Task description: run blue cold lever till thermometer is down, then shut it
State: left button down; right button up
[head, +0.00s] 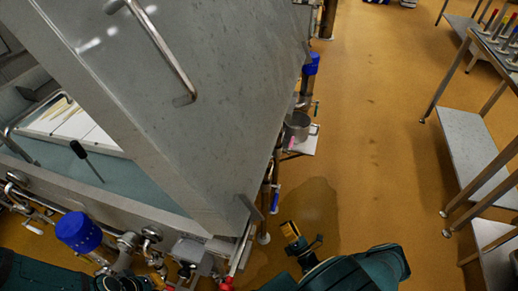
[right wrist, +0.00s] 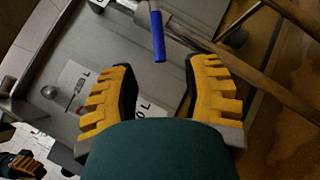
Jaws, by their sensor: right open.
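The blue cold lever (head: 275,200) hangs at the vat's near right corner. In the right wrist view its blue grip (right wrist: 158,38) lies between and beyond my yellow fingertips, with no contact visible. My right gripper (head: 291,236) is open and empty, just below and right of the lever; it also shows in the right wrist view (right wrist: 165,78). A black-topped probe (head: 78,150), perhaps the thermometer, leans in the vat; no reading is legible. A yellow-and-teal part, likely my left gripper (right wrist: 20,165), shows at bottom left.
The steel vat (head: 215,90) fills the left. Red fittings (head: 227,284) and pipes sit below its corner. A metal jug (head: 299,126) stands on a small shelf beyond. The ochre floor (head: 365,150) is clear up to a steel rack (head: 470,145).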

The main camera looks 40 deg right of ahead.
aim_at(275, 202)
jog(key=shift+o, duration=0.2)
jog(key=shift+a+r, duration=0.1)
jog(key=shift+r, duration=0.05)
jog(key=shift+c, duration=0.2)
jog(key=s+a+r+n+g+h+p, duration=0.1)
jog(key=s+a+r+g+h+p, duration=0.15)
jog(key=g+p, duration=0.2)
jog(key=shift+t+y, duration=0.25)
jog(key=shift+t, duration=0.2)
jog(key=x, duration=0.4)
jog(key=b+x, duration=0.1)
jog(key=x, duration=0.7)
jog(key=shift+w+d+r+b, duration=0.1)
jog(key=shift+w+d+b, duration=0.2)
jog(key=shift+d+b, duration=0.15)
grip_shut()
